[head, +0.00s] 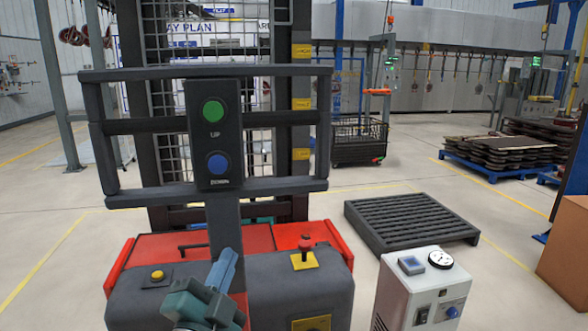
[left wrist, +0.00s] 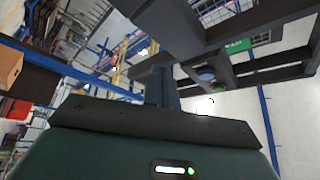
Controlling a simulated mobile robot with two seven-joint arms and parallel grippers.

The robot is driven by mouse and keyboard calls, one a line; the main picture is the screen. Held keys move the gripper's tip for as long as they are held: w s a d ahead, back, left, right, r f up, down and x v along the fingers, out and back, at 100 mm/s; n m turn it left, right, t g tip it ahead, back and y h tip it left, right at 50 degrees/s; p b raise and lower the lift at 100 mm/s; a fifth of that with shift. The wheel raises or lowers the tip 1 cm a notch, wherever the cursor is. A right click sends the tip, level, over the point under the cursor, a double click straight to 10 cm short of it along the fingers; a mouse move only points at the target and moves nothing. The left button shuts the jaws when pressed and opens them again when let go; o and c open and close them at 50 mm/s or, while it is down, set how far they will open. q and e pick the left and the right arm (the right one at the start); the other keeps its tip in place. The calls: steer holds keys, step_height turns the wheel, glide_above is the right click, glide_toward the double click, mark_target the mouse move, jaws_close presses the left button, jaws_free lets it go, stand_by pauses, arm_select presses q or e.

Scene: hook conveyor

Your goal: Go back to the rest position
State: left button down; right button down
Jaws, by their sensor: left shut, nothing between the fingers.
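My left gripper (head: 226,262) shows at the bottom centre of the head view. Its grey-blue fingers point up and are shut with nothing between them. Whether the fingertips touch the post I cannot tell. My right gripper is in neither view.
A red and grey machine base (head: 300,285) with a red mushroom knob stands close in front. A white box with a gauge (head: 420,290) is at the lower right. A black slatted pallet (head: 410,222) lies behind it. A brown box (head: 565,250) is at the right edge. Open floor lies at left.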

arm_select(q)
steer(key=s+f+n+g+p, duration=0.1)
steer(key=s+f+n+g, duration=0.2)
steer(key=s+f, duration=0.3)
steer(key=s+f+n+g+p, duration=0.1)
steer(key=s+f+n+g, duration=0.2)
steer(key=f, duration=1.1)
steer(key=s+f+n+g+p, duration=0.1)
steer(key=s+f+n+g, duration=0.3)
steer(key=s+f, duration=0.5)
steer(key=shift+a+f+g, duration=0.15)
steer(key=shift+f+g, duration=0.35)
steer(key=shift+f, duration=0.05)
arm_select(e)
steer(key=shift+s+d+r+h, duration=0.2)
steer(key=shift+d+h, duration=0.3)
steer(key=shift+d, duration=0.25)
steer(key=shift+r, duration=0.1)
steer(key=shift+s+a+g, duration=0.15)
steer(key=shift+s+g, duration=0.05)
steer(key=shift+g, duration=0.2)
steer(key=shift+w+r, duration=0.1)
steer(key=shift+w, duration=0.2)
